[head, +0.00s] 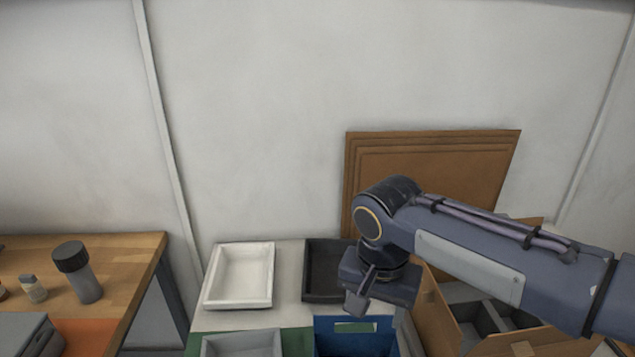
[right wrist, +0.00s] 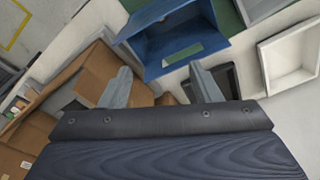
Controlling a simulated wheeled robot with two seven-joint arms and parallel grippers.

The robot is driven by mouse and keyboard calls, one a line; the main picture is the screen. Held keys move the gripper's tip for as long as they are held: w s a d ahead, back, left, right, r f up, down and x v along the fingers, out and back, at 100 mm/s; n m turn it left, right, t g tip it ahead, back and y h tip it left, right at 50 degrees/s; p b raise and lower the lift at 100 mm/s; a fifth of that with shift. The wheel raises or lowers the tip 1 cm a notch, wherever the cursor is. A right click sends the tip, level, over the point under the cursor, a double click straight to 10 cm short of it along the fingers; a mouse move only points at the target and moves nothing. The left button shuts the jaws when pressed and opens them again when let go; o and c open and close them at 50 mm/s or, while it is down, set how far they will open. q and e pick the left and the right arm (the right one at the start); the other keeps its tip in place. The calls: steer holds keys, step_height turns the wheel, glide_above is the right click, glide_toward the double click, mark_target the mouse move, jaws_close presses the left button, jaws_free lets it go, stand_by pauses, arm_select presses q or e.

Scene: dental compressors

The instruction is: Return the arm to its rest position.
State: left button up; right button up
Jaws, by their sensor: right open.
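My right arm (head: 470,262) reaches in from the right in the head view, with the wrist bent down. My right gripper (head: 362,300) hangs above the blue bin and in front of the black tray. In the right wrist view the two fingers of the gripper (right wrist: 160,82) are spread apart with nothing between them. The blue bin (right wrist: 155,50) lies beyond the fingertips there. My left gripper is in neither view.
A white tray (head: 210,290), a black tray (head: 318,284), a grey tray (head: 240,345) and the blue bin (head: 335,330) stand close together. Cardboard boxes (head: 440,325) are under my right arm. Brown boards (head: 430,155) lean on the wall. A wooden table (head: 120,262) is at left.

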steer(key=s+d+f+n+t+y, duration=0.2)
steer(key=s+d+f, duration=0.1)
steer(key=s, duration=0.4)
steer(key=s+d+f+n+t+y, duration=0.1)
steer(key=s+d+f+t+y, duration=0.1)
steer(key=s+d, duration=0.4)
steer(key=shift+s+d+f+n, duration=0.2)
steer(key=shift+s+f+n, duration=0.2)
steer(key=shift+s+f, duration=0.5)
